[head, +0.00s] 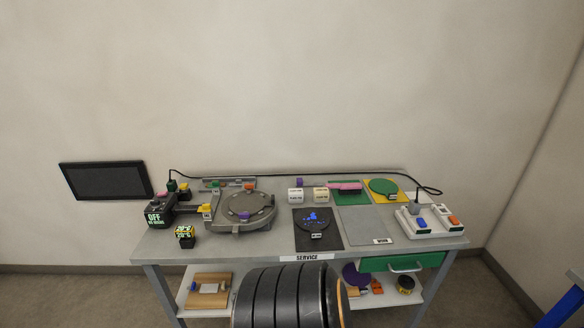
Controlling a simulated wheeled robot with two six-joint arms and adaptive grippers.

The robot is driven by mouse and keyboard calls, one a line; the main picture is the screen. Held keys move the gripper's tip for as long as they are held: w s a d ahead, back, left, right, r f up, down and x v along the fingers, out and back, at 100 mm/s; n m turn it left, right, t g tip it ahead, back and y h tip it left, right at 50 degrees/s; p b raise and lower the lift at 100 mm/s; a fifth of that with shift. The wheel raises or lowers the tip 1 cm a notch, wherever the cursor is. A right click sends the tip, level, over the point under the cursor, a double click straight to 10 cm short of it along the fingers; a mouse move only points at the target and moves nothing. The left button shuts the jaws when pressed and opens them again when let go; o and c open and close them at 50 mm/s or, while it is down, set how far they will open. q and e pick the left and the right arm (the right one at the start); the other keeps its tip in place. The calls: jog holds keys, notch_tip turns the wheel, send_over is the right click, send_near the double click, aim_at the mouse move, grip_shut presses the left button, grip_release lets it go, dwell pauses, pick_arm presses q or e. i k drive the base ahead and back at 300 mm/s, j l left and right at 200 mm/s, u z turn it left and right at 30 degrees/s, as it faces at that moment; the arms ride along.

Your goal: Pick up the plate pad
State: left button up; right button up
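No label in the head view says plate pad, and I cannot tell for certain which item it is. A round green pad with a small tag (383,186) lies on a yellow square mat at the back right of the cart. A round dark paddle-like piece with blue marks (313,219) lies on a dark mat near the front middle. A pink brush-like piece (344,186) lies on a green mat between them, further back. Neither of my grippers shows in this view.
The grey cart top (365,225) holds a round grey machine (247,210) at left and a white switch box (429,220) at right. A black cable runs along the back. A large black ribbed cylinder (290,298) blocks the front middle. A green drawer (402,262) is below.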

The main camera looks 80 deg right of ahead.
aim_at(296, 196)
jog(key=i+l+z, duration=0.1)
jog(key=i+z, duration=0.15)
jog(key=z, duration=0.2)
jog(key=i+z, duration=0.2)
jog(key=z, duration=0.25)
jog(key=i+z, duration=0.25)
jog(key=z, duration=0.25)
jog(key=i+j+z, duration=0.2)
jog(key=z, duration=0.25)
jog(key=i+j+z, duration=0.2)
jog(key=z, duration=0.25)
